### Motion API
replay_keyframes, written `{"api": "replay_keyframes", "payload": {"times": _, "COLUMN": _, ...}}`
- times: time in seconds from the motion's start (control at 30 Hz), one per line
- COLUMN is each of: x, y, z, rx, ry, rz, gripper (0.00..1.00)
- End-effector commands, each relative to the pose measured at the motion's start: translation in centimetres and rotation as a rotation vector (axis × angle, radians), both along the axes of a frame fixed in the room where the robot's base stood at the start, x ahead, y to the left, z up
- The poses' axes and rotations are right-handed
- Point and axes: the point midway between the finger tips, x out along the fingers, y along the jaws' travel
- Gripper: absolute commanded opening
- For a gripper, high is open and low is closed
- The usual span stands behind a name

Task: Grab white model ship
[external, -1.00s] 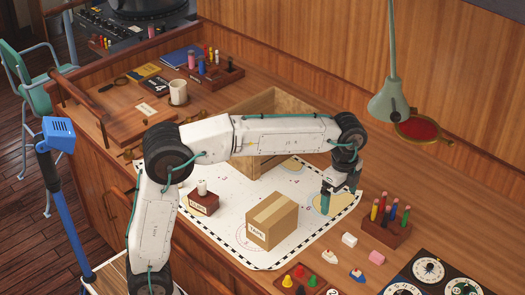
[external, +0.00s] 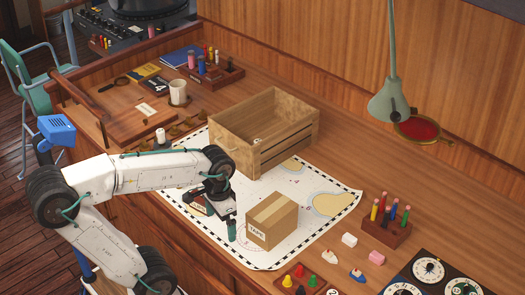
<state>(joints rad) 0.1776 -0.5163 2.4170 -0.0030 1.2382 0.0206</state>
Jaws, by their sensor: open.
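Several small pieces lie on the desk right of the cardboard box. A small white piece with a boat-like outline (external: 330,256) looks like the white model ship. A blue and white boat (external: 357,274) lies to its lower right, and a white block (external: 349,240) to its upper right. They are too small to tell fully apart. My gripper (external: 230,229) is open, pointing down just left of the cardboard box (external: 272,221), well left of the small pieces. Nothing shows between its fingers, though one finger is largely hidden.
An open wooden crate (external: 286,150) stands behind on the white chart (external: 318,225). A pen block (external: 385,232), a pink piece (external: 377,257) and a tray of coloured pawns (external: 300,282) surround the small pieces. A green lamp (external: 388,100) hangs at the right.

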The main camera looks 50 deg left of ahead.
Motion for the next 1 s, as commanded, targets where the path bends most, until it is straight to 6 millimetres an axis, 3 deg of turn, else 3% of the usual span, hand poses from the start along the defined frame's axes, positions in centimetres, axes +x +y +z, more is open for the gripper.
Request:
{"api": "replay_keyframes", "payload": {"times": 0.1, "x": -3.5, "y": 2.3, "z": -1.4, "rx": -0.006, "ry": -0.036, "rz": 0.104, "gripper": 1.0}}
{"api": "replay_keyframes", "payload": {"times": 0.23, "x": -5.4, "y": 3.6, "z": -1.8, "rx": -0.009, "ry": -0.075, "rz": 0.16, "gripper": 1.0}}
{"api": "replay_keyframes", "payload": {"times": 0.47, "x": -5.6, "y": 4.3, "z": -1.0, "rx": -0.012, "ry": -0.112, "rz": 0.198, "gripper": 1.0}}
{"api": "replay_keyframes", "payload": {"times": 0.6, "x": -5.6, "y": 4.3, "z": -1.0, "rx": -0.012, "ry": -0.112, "rz": 0.197, "gripper": 0.77}}
{"api": "replay_keyframes", "payload": {"times": 0.87, "x": -5.5, "y": 4.3, "z": -0.8, "rx": -0.012, "ry": -0.112, "rz": 0.195, "gripper": 0.77}}
{"api": "replay_keyframes", "payload": {"times": 1.0, "x": -5.5, "y": 4.3, "z": 1.9, "rx": -0.012, "ry": -0.118, "rz": 0.195, "gripper": 0.77}}
